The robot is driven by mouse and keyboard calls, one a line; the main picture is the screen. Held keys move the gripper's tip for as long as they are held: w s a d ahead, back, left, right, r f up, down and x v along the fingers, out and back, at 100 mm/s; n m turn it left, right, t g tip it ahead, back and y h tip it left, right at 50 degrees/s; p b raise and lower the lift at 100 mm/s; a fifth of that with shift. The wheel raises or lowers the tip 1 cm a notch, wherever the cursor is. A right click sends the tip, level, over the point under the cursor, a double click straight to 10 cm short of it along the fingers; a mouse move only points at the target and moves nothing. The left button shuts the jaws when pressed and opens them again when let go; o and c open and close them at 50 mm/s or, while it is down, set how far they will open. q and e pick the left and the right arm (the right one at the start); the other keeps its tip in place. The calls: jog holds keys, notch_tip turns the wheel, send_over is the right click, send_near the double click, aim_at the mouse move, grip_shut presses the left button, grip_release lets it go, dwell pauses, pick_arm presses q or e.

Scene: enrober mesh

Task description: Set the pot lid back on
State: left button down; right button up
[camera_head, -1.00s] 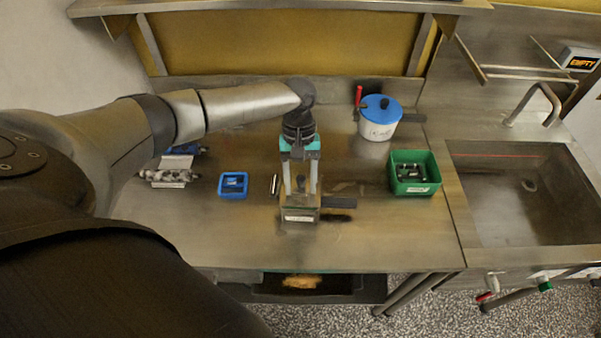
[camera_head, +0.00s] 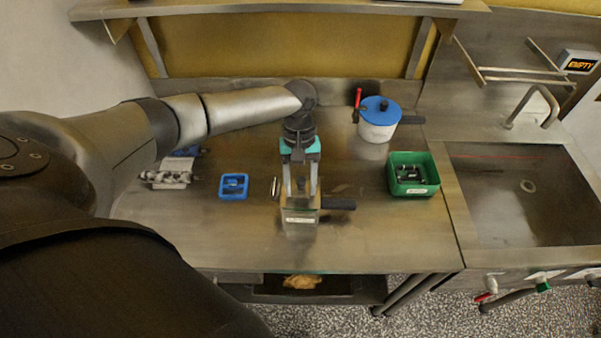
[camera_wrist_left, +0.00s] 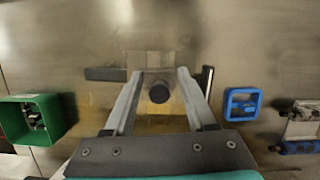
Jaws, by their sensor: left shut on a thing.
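A squarish metal pot (camera_head: 300,229) with a white label and a dark side handle (camera_head: 340,204) stands on the steel table below my left gripper (camera_head: 301,190). The gripper points straight down and is shut on the pot lid, whose dark round knob (camera_wrist_left: 159,92) shows between the fingers in the left wrist view. The lid is at the pot's top; I cannot tell whether it rests fully on the rim. The handle also shows in the left wrist view (camera_wrist_left: 105,74). My right gripper is not in view.
A white pot with a blue lid (camera_head: 378,118) stands at the back right. A green bin (camera_head: 427,160) is to the right, a blue tray (camera_head: 233,193) to the left. A sink (camera_head: 515,215) is at far right. The table's front is clear.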

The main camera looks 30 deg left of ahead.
pick_arm(q)
jog(key=shift+f, duration=0.55)
dwell(0.9)
jog(key=shift+c, duration=0.7)
grip_release()
notch_tip(320, 180, up, 5)
jog(key=p, duration=0.5)
jog(key=shift+f, duration=0.2)
jog(key=shift+r, duration=1.2)
